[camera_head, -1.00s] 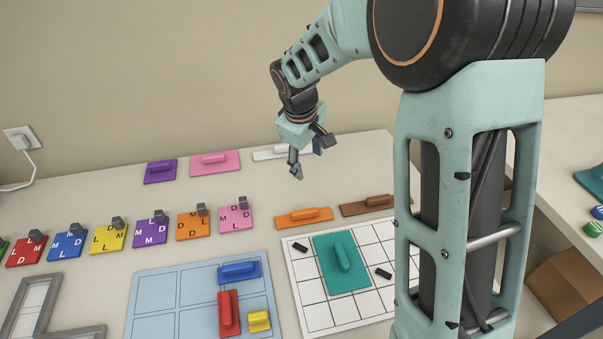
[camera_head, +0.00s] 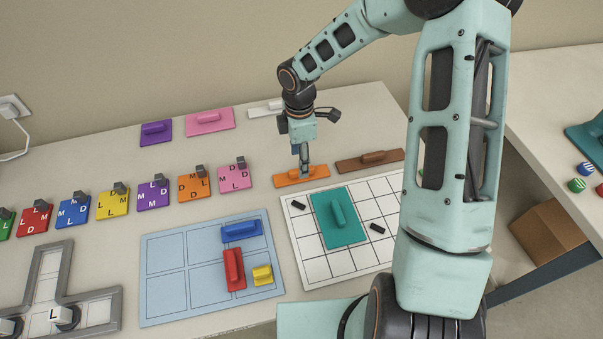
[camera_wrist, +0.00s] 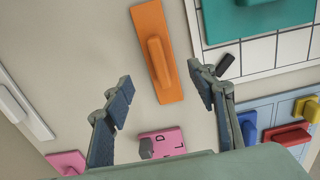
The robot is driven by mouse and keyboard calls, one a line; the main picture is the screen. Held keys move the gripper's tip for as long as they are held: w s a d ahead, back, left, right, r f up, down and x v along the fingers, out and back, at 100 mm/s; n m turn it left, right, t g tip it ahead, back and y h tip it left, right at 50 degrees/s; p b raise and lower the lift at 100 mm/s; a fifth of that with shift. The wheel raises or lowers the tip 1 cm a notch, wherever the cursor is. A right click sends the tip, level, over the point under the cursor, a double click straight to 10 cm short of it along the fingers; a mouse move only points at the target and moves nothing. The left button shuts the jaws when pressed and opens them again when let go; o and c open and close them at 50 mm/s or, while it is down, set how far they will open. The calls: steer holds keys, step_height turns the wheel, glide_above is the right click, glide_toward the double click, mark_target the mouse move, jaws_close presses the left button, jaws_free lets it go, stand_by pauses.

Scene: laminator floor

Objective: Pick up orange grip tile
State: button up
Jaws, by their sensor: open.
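The orange grip tile (camera_head: 288,178) is a flat orange strip with a raised orange grip, lying on the table between the row of lettered tiles and the brown grip tile. My gripper (camera_head: 304,160) is directly over it in the head view, fingers pointing down. In the wrist view the orange grip tile (camera_wrist: 157,52) lies ahead of and between the spread fingers of my gripper (camera_wrist: 158,92). The jaws are open and empty. Whether the fingertips touch the tile cannot be told.
A brown grip tile (camera_head: 347,164) lies just right. A white grid board (camera_head: 312,255) with a teal grip tile (camera_head: 326,226) is close in front. A pink lettered tile (camera_head: 232,182) stands left. A blue board (camera_head: 165,302) holds red, blue and yellow pieces.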

mark_target(291, 178)
steer(key=f, duration=0.5)
steer(key=shift+d+f, duration=0.15)
steer(key=shift+d, duration=0.1)
jaws_close()
